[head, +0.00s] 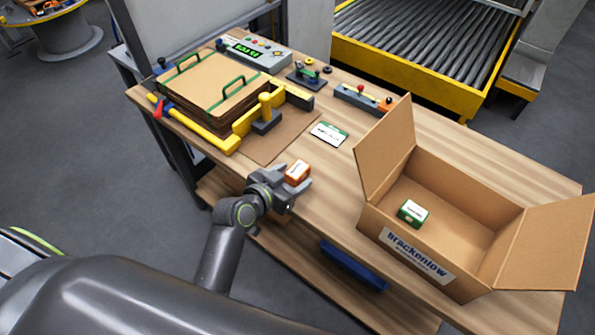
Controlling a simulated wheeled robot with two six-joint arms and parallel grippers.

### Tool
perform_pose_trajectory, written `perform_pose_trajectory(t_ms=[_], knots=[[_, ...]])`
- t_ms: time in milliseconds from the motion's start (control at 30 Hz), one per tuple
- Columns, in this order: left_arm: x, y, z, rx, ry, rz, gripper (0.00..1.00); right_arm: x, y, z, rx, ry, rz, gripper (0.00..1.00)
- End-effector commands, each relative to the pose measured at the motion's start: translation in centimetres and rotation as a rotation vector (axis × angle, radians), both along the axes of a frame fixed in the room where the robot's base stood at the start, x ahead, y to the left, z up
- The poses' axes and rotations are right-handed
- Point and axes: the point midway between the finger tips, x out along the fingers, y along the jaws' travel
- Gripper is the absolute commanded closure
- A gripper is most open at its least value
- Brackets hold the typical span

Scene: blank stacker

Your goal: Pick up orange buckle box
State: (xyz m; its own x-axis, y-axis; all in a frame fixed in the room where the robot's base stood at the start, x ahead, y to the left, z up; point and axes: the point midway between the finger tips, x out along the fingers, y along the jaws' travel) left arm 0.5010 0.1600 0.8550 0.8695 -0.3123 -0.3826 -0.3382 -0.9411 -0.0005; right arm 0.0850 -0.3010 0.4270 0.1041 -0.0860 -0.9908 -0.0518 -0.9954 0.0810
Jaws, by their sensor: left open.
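The orange buckle box (298,172) is a small orange carton with a white label, near the front edge of the wooden table. My left gripper (296,187) is at the box, with its grey jaws open beside it. The gripper hides the lower part of the box, and I cannot tell whether the jaws touch it. My right gripper is not in view.
An open cardboard carton (462,207) with spread flaps stands at the right, with a green and white box (412,212) inside. A white and green card (329,134) lies mid-table. Stacked cardboard sheets (215,85) in a yellow-edged holder fill the left end.

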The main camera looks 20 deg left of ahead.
Motion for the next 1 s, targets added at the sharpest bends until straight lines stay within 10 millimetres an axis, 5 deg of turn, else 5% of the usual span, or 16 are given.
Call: perform_pose_trajectory(t_ms=[300,667,1000], knots=[[3.7,-1.1,-0.6,0.0,0.0,-0.001,0.38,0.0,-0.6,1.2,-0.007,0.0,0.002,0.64],[4.3,-1.3,-1.0,-0.001,0.0,0.0,0.38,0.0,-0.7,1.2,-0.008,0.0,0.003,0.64],[4.3,-1.3,-1.0,-0.001,0.0,0.0,0.81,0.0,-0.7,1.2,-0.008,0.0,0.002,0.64]])
